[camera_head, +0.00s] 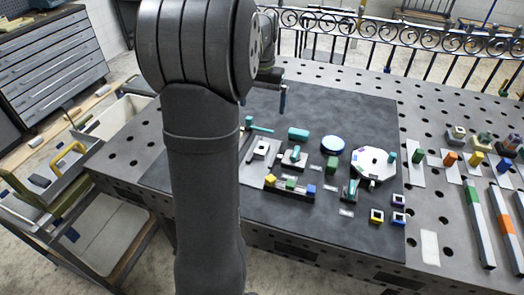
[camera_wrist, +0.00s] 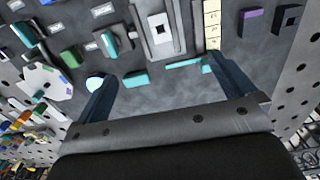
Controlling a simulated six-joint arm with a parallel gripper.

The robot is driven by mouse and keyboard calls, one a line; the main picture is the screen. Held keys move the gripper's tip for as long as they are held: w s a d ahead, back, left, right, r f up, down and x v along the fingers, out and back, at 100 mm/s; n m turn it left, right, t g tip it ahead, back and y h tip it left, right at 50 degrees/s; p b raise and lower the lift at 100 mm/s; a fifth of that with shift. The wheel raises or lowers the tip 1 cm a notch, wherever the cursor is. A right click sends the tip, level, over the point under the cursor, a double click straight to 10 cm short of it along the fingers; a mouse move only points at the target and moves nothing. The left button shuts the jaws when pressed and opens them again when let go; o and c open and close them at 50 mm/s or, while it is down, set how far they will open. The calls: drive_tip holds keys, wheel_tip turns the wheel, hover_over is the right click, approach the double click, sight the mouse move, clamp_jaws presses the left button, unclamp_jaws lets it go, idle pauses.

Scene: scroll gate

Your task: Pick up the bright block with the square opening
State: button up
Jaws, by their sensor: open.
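Several blocks have square openings. A yellow-faced one (camera_head: 376,216) stands at the mat's front right in the head view, beside two blue-purple ones (camera_head: 398,217) (camera_head: 398,201). A white block with a dark square opening (camera_head: 261,149) sits on a grey plate at the mat's left; it also appears at the top of the wrist view (camera_wrist: 160,31). Which one is the bright block, I cannot tell for certain. My gripper (camera_wrist: 161,70) is open and empty, its two fingers apart above the mat. In the head view my arm hides much of the gripper and the mat's left part.
A white octagonal plate (camera_head: 372,165), a blue disc (camera_head: 332,144), teal pieces (camera_head: 298,133) and a rail with coloured blocks (camera_head: 290,187) crowd the dark mat. Coloured bars (camera_head: 477,225) lie at the right. The mat's front (camera_head: 300,225) is fairly clear.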

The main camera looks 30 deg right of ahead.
idle(0.3)
drive_tip(key=c, duration=0.4)
drive_tip(key=shift+c, duration=0.2)
drive_tip(key=m+g+h, duration=0.3)
drive_tip(key=m, duration=1.5)
approach(260, 145)
drive_tip(key=shift+s+d+f, duration=0.15)
drive_tip(key=shift+s+f, duration=0.35)
drive_tip(key=shift+f, duration=0.1)
drive_tip(key=shift+s+d+f, duration=0.2)
drive_tip(key=shift+s+f, duration=0.3)
drive_tip(key=shift+f, duration=0.05)
drive_tip(key=shift+x, duration=3.15)
